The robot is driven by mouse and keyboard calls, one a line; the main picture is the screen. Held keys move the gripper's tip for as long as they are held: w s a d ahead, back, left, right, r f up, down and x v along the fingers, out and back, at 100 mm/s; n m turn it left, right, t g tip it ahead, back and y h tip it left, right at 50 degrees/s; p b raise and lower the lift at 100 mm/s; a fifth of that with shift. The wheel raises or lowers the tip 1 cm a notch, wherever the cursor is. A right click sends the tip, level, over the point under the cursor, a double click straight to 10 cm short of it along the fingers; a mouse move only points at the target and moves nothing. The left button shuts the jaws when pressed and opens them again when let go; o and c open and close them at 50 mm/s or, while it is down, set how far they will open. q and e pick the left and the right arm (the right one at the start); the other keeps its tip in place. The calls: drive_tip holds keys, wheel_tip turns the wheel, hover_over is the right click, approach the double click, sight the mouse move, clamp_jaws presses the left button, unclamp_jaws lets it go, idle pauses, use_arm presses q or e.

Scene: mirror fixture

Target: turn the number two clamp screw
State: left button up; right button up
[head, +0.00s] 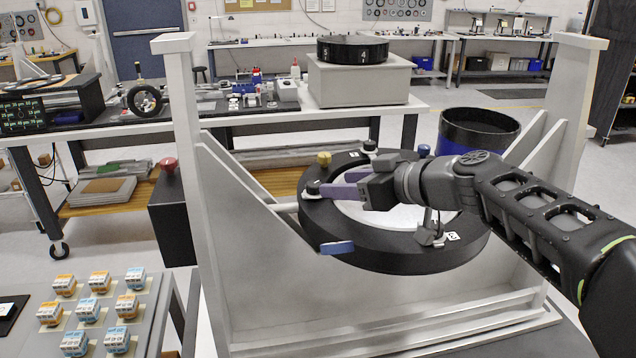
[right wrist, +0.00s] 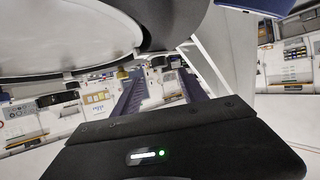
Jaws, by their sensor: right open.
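The mirror fixture holds a black ring (head: 395,245) around a pale round mirror (head: 400,215). Several clamps sit on the ring. A black clamp knob (head: 312,188) is at its left, another black knob (head: 370,146) at the back, and a metal clamp (head: 430,233) at the front right beside a small white tag. The tag numbers are too small to read. My right gripper (head: 328,190) is open, its purple fingers reaching left over the ring, with the tips close to the left knob. Contact is unclear. The fingers stand apart in the right wrist view (right wrist: 161,90). My left gripper is out of view.
White uprights (head: 183,120) flank the ring. A gold knob (head: 323,158), a blue knob (head: 424,150) and a blue tab (head: 338,248) are on or near the ring. A black box with a red knob (head: 169,165) stands left. A dark bin (head: 478,130) stands behind.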

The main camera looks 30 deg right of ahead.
sight(317, 184)
drive_tip(key=p+x, duration=0.2)
drive_tip(key=x, duration=0.4)
drive_tip(key=shift+w+a+f, duration=0.15)
drive_tip(key=shift+w+f, duration=0.15)
drive_tip(key=shift+w, duration=0.15)
clamp_jaws()
